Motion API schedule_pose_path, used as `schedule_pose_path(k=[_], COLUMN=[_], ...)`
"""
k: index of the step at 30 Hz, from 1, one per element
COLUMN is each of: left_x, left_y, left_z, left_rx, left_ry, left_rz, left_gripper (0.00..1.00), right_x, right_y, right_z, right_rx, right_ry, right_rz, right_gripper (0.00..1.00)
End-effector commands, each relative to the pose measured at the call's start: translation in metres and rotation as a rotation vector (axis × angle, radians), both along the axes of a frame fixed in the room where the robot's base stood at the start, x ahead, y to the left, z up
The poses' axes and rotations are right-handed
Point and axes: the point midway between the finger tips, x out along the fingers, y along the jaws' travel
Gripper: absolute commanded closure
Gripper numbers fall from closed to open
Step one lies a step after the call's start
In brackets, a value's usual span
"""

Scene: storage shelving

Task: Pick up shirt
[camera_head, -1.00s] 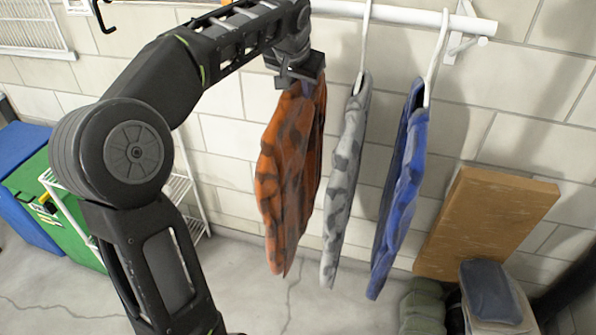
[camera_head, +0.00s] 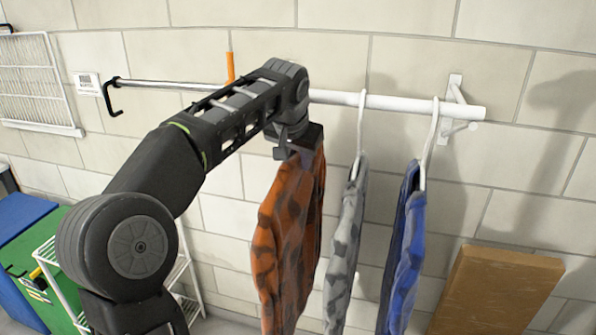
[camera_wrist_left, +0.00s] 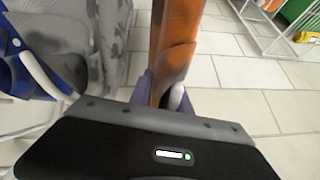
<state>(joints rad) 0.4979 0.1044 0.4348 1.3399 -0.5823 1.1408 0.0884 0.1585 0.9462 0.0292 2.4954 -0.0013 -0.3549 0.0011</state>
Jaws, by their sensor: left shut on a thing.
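An orange shirt with dark patches (camera_head: 290,230) hangs below my left gripper (camera_head: 302,145), left of the other clothes. In the left wrist view, the purple fingers (camera_wrist_left: 163,92) are on either side of the orange cloth (camera_wrist_left: 178,45), and a small white piece like a hanger shows beside it. My left gripper is shut on the shirt at its top. The shirt's lower edge is cut off in the head view, and my wrist hides its top. My right gripper is not in view.
A white rail (camera_head: 400,103) on the wall carries a grey patterned shirt (camera_head: 345,240) and a blue shirt (camera_head: 405,260) on white hangers, close to the right. A brown board (camera_head: 495,290) leans at the lower right. A white rack (camera_head: 180,265) stands at the lower left.

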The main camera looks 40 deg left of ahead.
Motion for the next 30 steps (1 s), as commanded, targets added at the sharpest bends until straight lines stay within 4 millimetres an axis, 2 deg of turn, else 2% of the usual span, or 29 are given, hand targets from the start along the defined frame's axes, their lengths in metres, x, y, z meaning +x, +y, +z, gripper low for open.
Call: schedule_pose_path(k=[1, 5, 12, 18, 24, 30], left_x=[-0.003, -0.031, -0.096, -0.139, -0.160, -0.164], left_y=[-0.002, -0.013, -0.044, -0.065, -0.074, -0.076], left_z=[0.004, 0.000, 0.000, 0.002, 0.003, 0.004], left_rx=[0.002, 0.004, 0.004, 0.001, 0.001, 0.001], left_ry=[-0.005, -0.004, -0.007, -0.005, -0.003, -0.002], left_rz=[-0.001, 0.001, 0.000, 0.001, 0.000, 0.001], left_gripper=[1.00, 1.00, 1.00, 1.00, 1.00, 1.00], right_x=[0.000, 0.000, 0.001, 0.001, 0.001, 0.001], right_y=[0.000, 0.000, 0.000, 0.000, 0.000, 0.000], right_z=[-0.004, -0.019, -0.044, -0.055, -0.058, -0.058], right_rx=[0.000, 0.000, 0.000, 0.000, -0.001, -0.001], right_ry=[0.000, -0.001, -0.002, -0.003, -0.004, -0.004], right_rz=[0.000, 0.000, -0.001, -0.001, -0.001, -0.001], right_gripper=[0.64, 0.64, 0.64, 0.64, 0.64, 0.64])
